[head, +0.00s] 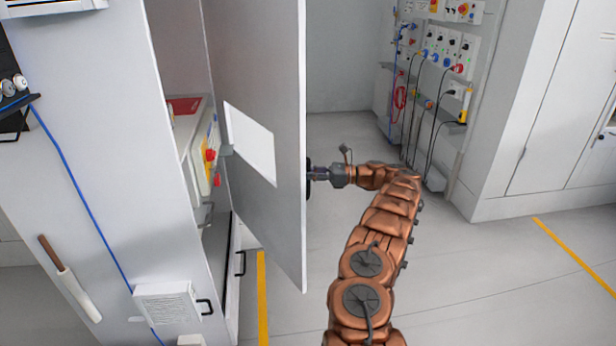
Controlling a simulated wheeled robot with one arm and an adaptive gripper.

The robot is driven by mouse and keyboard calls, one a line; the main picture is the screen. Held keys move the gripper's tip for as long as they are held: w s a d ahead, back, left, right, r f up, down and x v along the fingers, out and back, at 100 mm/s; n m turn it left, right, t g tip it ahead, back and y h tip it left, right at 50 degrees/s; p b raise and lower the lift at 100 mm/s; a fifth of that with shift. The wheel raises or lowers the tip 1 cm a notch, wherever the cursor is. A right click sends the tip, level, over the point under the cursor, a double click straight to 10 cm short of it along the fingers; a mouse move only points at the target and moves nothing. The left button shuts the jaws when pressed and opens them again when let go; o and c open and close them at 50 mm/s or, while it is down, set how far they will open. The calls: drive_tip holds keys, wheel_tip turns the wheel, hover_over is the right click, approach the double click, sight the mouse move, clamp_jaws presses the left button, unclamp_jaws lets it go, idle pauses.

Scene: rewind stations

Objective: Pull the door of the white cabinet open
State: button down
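The white cabinet (100,130) stands at the left. Its door (262,70) is swung well out from the cabinet body, with its inner face towards me and a white sheet (251,143) on it. The opening shows a shelf with a red item (184,106) and a panel with red knobs (210,155). My gripper (316,174) is at the door's free edge, reaching to its outer side from the right. The fingertips and any handle there are hidden behind the door, so I cannot tell whether the gripper holds anything.
A wall panel (450,45) with switches and hanging cables is at the back right. A grey-white cabinet (540,110) stands at the far right. The grey floor (500,275) between is clear, with yellow lines. A white box (172,304) is on the cabinet's near side.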

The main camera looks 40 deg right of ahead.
drive_tip(key=shift+d+f, duration=0.1)
drive_tip(key=shift+d, duration=0.8)
drive_tip(key=c, duration=1.1)
unclamp_jaws()
drive_tip(key=shift+r, duration=0.25)
wheel_tip(320, 180, up, 10)
drive_tip(key=shift+f, duration=0.15)
